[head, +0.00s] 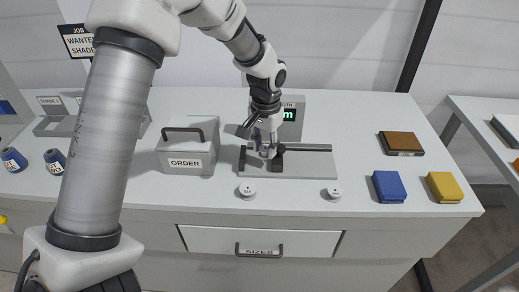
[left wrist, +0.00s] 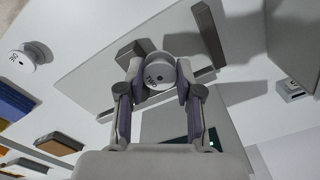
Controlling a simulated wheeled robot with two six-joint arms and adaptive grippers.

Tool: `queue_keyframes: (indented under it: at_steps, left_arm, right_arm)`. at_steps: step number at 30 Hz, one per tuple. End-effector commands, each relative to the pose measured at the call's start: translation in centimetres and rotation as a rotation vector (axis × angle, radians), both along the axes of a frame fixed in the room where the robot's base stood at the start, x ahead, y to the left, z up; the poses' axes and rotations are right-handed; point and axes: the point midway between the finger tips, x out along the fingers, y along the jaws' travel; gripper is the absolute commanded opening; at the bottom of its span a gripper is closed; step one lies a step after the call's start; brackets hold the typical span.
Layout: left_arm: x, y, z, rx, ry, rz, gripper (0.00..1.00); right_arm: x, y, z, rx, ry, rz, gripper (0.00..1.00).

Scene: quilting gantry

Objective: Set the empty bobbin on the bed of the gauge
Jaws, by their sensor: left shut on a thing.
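My left gripper (head: 265,150) points down over the gauge bed (head: 305,163), a flat grey plate with a dark rail along its back. In the left wrist view the gripper (left wrist: 157,82) is shut on a pale round bobbin (left wrist: 158,72) with dark lettering on its face. The bobbin is between the dark gauge jaws, one at upper right (left wrist: 208,35) and one at left. Whether it touches the bed (left wrist: 105,65) I cannot tell. In the head view the fingers mostly hide the bobbin. A display with green digits (head: 290,114) stands behind. My right gripper is out of view.
Two other pale bobbins (head: 247,191) (head: 333,193) stand in front of the gauge. A grey ORDER box (head: 185,162) is to its left. Brown (head: 401,142), blue (head: 389,187) and yellow (head: 443,187) blocks lie to the right. Dark spools (head: 54,160) are at far left.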

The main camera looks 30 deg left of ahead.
Motion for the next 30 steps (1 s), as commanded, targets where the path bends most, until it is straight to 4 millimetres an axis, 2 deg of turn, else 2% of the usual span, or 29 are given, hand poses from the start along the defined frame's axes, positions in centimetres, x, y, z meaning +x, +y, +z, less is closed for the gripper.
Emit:
queue_keyframes:
  at_steps: [1, 5, 12, 21, 22, 23, 30]
  left_arm:
    - [0.2, 0.8, 0.1, -0.003, 0.000, 0.003, 0.19]
    - [0.3, 1.9, -0.4, -0.001, 0.002, 0.002, 0.19]
    - [0.2, 1.9, -3.6, 0.000, 0.001, 0.001, 0.19]
    - [0.2, 1.9, -4.1, 0.000, 0.001, 0.001, 0.19]
    - [0.3, 1.9, -4.1, 0.000, 0.000, 0.001, 0.38]
    - [0.3, 1.9, -4.1, 0.000, 0.000, 0.001, 0.45]
    - [0.3, 1.9, -4.0, 0.000, 0.000, 0.001, 0.45]
  right_arm:
    - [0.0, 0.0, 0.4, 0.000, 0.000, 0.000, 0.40]
    - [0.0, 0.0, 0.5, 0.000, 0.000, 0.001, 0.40]
    - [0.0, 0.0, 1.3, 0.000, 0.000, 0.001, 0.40]
    - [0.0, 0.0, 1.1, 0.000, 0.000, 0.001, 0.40]
    - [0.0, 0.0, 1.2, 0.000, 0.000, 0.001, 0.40]
    - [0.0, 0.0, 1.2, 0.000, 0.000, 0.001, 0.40]
    - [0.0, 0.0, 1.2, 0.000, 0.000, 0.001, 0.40]
